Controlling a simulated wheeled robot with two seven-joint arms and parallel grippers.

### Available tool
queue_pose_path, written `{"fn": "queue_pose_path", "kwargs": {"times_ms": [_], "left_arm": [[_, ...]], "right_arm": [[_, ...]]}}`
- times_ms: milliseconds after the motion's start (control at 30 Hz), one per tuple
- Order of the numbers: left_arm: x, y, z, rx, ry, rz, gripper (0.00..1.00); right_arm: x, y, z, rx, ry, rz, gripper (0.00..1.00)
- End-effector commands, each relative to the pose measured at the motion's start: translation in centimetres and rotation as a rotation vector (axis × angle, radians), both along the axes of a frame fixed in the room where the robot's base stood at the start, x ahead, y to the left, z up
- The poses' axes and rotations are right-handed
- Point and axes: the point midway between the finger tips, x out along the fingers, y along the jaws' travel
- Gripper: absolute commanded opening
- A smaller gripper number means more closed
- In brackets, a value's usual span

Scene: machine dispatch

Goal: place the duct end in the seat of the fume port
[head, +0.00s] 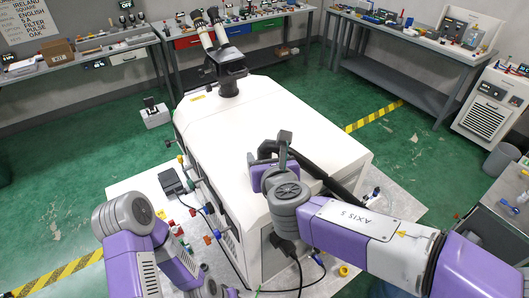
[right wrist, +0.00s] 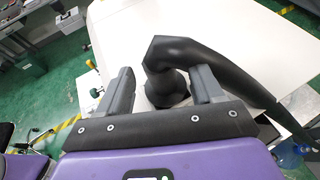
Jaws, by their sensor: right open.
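The black duct (head: 318,170) lies over the right side of the white machine's top. In the right wrist view its hose (right wrist: 230,68) bends at an elbow down to a rounded, dark duct end (right wrist: 166,88). My right gripper (head: 270,152) is above the machine top at that end. In the right wrist view its two grey fingers (right wrist: 163,86) are apart, one on each side of the duct end, with a gap visible at the left finger. I cannot make out the fume port or its seat. My left arm is at the lower left, and its gripper does not show.
The large white machine (head: 235,125) carries a dark binocular head (head: 228,72) at its far end. Coloured knobs and a small black box (head: 171,181) are along its left side. Benches with tools (head: 420,35) line the walls. The green floor between is mostly clear.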

Motion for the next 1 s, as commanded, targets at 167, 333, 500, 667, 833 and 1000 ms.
{"fn": "queue_pose_path", "kwargs": {"times_ms": [167,333,500,667,833,1000], "left_arm": [[0.0,0.0,0.5,0.0,0.0,0.0,0.43],[0.0,0.0,0.8,0.0,0.0,0.0,0.43],[0.0,0.0,0.9,0.0,0.0,0.0,0.43],[0.0,0.0,0.9,0.0,0.0,0.0,0.43],[0.0,0.0,0.9,0.0,0.0,0.0,0.43],[0.0,0.0,0.9,0.0,0.0,0.0,0.43]], "right_arm": [[-3.7,-0.8,1.8,0.004,-0.003,0.001,0.66],[-6.4,-1.3,2.9,0.003,-0.003,0.0,0.66],[-7.8,-1.6,3.3,0.0,-0.001,0.0,0.66],[-8.0,-1.6,3.4,0.001,0.0,-0.001,0.66],[-8.0,-1.6,3.4,0.001,0.0,-0.001,0.66],[-8.0,-1.6,3.4,0.0,0.0,-0.001,0.66]]}}
